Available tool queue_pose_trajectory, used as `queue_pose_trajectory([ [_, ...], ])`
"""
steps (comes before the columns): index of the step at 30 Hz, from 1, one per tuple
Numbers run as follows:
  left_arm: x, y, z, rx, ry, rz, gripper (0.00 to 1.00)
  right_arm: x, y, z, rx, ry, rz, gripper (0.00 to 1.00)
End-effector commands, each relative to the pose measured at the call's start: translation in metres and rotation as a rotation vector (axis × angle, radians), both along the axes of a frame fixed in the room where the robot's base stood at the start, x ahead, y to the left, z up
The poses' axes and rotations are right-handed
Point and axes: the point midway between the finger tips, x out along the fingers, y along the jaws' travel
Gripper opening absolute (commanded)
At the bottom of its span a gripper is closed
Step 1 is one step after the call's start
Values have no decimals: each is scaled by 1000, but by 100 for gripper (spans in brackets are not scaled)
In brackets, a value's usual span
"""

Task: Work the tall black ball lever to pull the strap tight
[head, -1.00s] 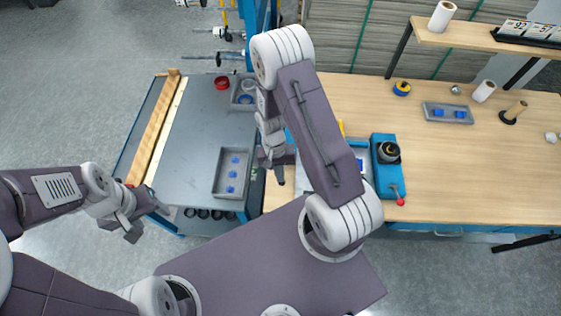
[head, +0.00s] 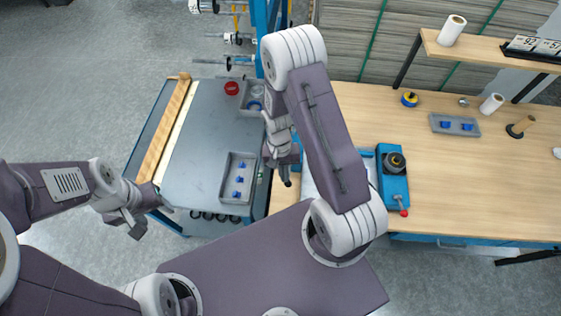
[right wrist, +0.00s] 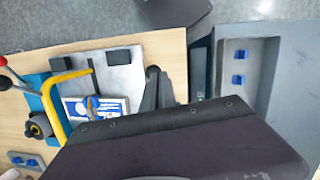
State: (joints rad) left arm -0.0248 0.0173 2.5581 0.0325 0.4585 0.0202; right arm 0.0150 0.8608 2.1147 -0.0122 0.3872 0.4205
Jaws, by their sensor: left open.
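My right gripper (head: 285,174) points down by the left end of the bench, partly hidden by my own arm. Its fingertips are too small and dark to tell if they touch anything. My left gripper (head: 135,221) is open and empty, in front of the grey cart.
The wooden bench (head: 460,190) carries a blue unit (head: 395,182) with a red-tipped lever (head: 403,212). A yellow bar (right wrist: 52,105) stands beside a grey plate (right wrist: 122,78). The grey cart (head: 195,140) at left holds a tray (head: 229,206) with blue parts.

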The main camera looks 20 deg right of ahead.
Motion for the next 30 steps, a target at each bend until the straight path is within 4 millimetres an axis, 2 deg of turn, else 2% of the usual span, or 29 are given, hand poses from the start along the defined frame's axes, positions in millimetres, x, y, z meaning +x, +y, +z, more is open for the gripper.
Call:
queue_pose_trajectory([
  [1, -1, 0, -9, 0, 3, 0, 54, -1, 4, 7, 0, -6, 3, 0],
  [6, -1, 0, -14, 0, 4, 0, 54, -9, 14, 46, 0, -9, 2, 0],
  [12, -1, 0, -15, 0, 4, 0, 54, -15, 21, 74, 0, -7, 1, 0],
  [17, -1, 0, -16, 0, 4, 0, 54, -17, 23, 81, 0, -4, 0, 0],
  [30, -1, 0, -15, 0, 4, 0, 54, -17, 23, 81, 0, -4, 0, 0],
])
